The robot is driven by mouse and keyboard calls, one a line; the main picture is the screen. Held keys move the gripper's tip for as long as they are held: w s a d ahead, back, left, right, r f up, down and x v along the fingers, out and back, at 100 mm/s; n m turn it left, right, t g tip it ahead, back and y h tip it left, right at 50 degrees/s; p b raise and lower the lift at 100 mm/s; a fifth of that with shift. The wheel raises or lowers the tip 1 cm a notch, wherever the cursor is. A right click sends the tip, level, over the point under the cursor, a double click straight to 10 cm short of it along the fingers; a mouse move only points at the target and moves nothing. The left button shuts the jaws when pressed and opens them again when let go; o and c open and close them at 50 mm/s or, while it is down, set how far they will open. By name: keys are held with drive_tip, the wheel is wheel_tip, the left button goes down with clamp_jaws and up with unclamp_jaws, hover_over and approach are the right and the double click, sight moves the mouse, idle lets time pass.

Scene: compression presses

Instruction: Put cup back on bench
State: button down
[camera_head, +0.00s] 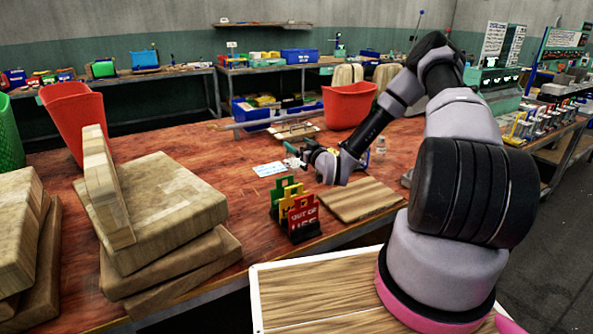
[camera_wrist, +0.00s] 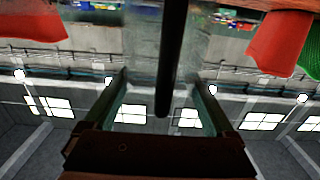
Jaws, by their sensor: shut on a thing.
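My gripper (camera_head: 299,157) is above the red-brown wooden bench (camera_head: 225,153), near its middle, at the end of my arm reaching in from the right. In the wrist view, its two fingers (camera_wrist: 163,88) stand on either side of a clear, greyish see-through thing (camera_wrist: 143,58), which looks like the cup. The gripper is shut on it. A dark rod crosses the middle of that view. The cup's outline is hard to make out in the head view, where it is tiny at the gripper tip. I cannot tell whether it touches the bench.
Red, yellow and green sign stands (camera_head: 300,214) and a wooden board (camera_head: 360,200) are in front of the gripper. A small glass jar (camera_head: 380,147) stands to its right. Stacked wooden blocks (camera_head: 160,205) fill the left. A red bin (camera_head: 348,105) is behind.

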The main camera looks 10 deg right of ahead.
sight(301, 164)
wheel_tip(301, 164, down, 7)
drive_tip(key=shift+r, duration=0.15)
drive_tip(key=shift+s+f, duration=0.1)
drive_tip(key=shift+f, duration=0.15)
